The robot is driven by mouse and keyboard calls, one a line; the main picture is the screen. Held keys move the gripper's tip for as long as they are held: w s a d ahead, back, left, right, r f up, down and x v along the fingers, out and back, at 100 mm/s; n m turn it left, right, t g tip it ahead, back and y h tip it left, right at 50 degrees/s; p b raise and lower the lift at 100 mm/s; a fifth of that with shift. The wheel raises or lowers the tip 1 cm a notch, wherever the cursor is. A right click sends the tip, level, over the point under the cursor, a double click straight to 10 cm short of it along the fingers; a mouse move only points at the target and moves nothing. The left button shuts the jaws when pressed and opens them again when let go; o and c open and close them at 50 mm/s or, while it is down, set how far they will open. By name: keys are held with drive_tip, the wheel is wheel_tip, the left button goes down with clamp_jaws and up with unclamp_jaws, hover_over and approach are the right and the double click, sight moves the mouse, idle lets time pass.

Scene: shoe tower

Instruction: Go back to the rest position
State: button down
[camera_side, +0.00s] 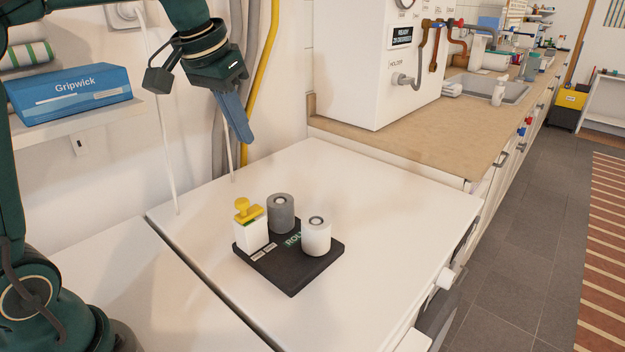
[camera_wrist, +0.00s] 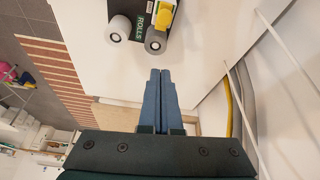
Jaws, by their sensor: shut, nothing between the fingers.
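My gripper (camera_side: 247,138) hangs in the air above the back of the white worktop, its blue fingers together with nothing between them. The closed fingers also show in the wrist view (camera_wrist: 160,72). In the side view a black tray (camera_side: 292,284) lies on the worktop, below and in front of my gripper, clear of it. On the tray stand a grey roll (camera_side: 281,215), a white roll (camera_side: 316,238) and a white block with a yellow knobbed top (camera_side: 248,222). In the wrist view the grey roll (camera_wrist: 156,40) and white roll (camera_wrist: 119,27) show at the top.
A shelf with a blue Gripwick box (camera_side: 70,94) is at the left. Pipes and a yellow hose (camera_side: 266,60) run down the wall behind my gripper. A white machine (camera_side: 365,65) stands on the wooden counter to the right. The worktop (camera_side: 385,215) right of the tray is clear.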

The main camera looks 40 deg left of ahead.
drive_tip(key=s+d+m+t, duration=0.1)
drive_tip(key=s+d+m, duration=0.1)
drive_tip(key=s+d, duration=0.55)
drive_tip(key=s+f, duration=0.7)
drive_tip(key=s, duration=0.1)
drive_tip(key=shift+s+f+h, duration=0.15)
drive_tip(key=shift+s+h, duration=0.15)
drive_tip(key=shift+s, duration=0.05)
